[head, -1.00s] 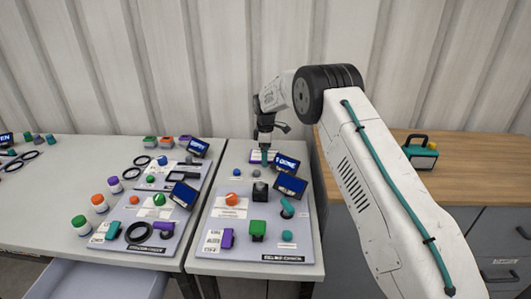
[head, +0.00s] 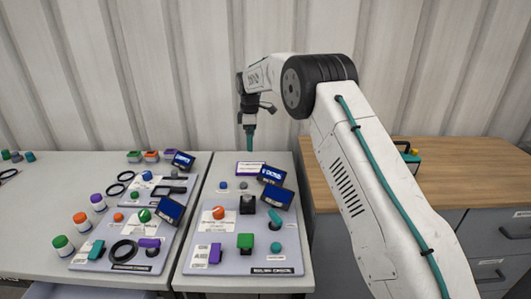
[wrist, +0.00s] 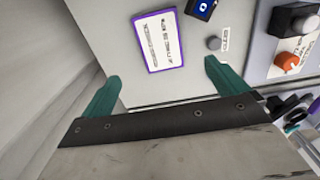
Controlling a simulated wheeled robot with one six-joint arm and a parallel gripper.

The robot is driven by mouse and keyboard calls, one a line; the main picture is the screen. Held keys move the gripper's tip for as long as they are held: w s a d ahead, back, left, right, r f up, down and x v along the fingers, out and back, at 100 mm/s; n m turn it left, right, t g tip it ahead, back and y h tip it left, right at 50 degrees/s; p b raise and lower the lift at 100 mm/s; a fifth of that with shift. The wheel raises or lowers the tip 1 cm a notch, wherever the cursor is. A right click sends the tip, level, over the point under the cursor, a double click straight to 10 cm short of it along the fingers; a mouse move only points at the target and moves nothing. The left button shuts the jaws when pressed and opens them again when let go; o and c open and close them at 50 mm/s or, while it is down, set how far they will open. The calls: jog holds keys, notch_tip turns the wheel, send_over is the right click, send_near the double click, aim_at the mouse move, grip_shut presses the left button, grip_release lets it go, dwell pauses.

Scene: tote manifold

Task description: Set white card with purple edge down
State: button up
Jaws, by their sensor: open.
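The white card with purple edge (wrist: 154,40) lies flat on the grey table top in the wrist view, with dark print on its face. In the head view the card (head: 251,168) is near the back of the right-hand table, behind the control panel. My gripper (wrist: 160,92) is open, its two teal fingers spread apart with nothing between them. In the head view my gripper (head: 249,150) is above the back edge of the table, behind the card and apart from it.
A control panel (head: 194,265) with knobs, buttons and tilted blue screens (head: 278,196) stands in front of the card. A second panel and several coloured-cap bottles are on the left table (head: 60,190). The corrugated wall (head: 150,70) is close behind. A wooden counter (head: 350,165) is at right.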

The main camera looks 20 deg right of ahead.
jog(key=s+d+r+m, duration=0.1)
jog(key=s+r+m, duration=0.3)
jog(key=s+r, duration=0.85)
jog(key=s+d+r+m, duration=0.25)
jog(key=s+r, duration=0.65)
jog(key=s, duration=0.6)
jog(key=s+f+m, duration=0.3)
jog(key=s+m, duration=0.1)
jog(key=s, duration=1.2)
jog(key=s+f+m+t, duration=0.1)
jog(key=s+f+m, duration=0.3)
jog(key=s, duration=1.2)
jog(key=shift+d, duration=0.15)
